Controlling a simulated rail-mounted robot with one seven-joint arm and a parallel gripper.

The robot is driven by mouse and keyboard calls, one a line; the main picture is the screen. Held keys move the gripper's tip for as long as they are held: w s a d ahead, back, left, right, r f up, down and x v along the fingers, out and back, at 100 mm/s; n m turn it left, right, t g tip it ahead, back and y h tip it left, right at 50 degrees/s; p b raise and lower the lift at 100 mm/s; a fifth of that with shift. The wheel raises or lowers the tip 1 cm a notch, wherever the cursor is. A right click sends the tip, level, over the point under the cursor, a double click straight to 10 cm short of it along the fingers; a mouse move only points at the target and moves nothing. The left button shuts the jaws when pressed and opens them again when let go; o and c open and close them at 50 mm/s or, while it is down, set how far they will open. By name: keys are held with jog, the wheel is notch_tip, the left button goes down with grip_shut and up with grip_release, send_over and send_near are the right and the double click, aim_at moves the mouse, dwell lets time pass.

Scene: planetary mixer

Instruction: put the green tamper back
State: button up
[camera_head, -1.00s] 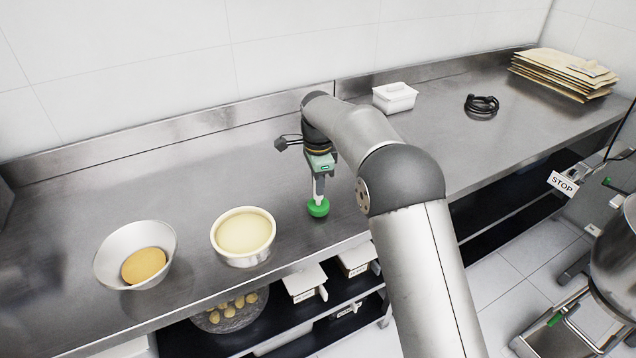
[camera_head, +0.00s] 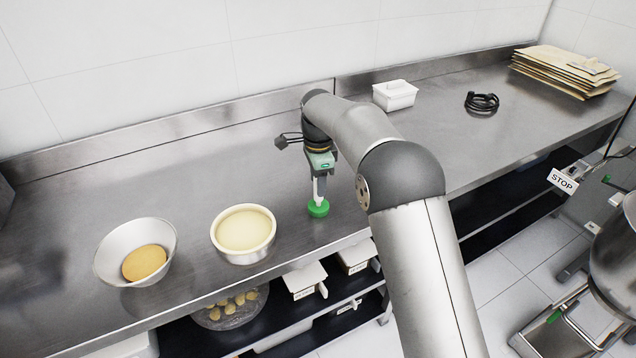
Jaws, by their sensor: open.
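The green tamper (camera_head: 318,208) stands upright on the steel counter (camera_head: 170,195), right of the cream-filled tin. Its round green base is down and a pale handle rises from it. My gripper (camera_head: 318,180) points down over the tamper, with its fingers at the handle. The fingers are open; whether they touch the handle is too small to tell. My arm hides part of the counter to the right.
A round tin of cream-coloured filling (camera_head: 243,234) and a bowl with a yellow dough ball (camera_head: 137,255) stand to the left. Shelves sit below the counter's front edge.

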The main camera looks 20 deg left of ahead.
notch_tip(320, 180, up, 11)
jog(key=shift+r, duration=0.1)
jog(key=shift+d, duration=0.1)
jog(key=s+d+r+n, duration=0.25)
jog(key=s+d, duration=0.25)
jog(key=d, duration=0.6)
jog(key=s+d+r+n, duration=0.1)
jog(key=s+d+n, duration=0.3)
jog(key=d, duration=0.8)
jog(key=s+d+f+n, duration=0.1)
jog(key=s+d+f, duration=0.2)
jog(key=s, duration=0.5)
jog(key=s+d+f+n, duration=0.2)
jog(key=s+d, duration=0.3)
jog(key=s, duration=0.3)
jog(key=s+d+f+n, duration=0.1)
jog(key=s+d+f, duration=0.4)
jog(key=s, duration=0.3)
jog(key=shift+n+t, duration=0.35)
jog(key=shift+t, duration=0.05)
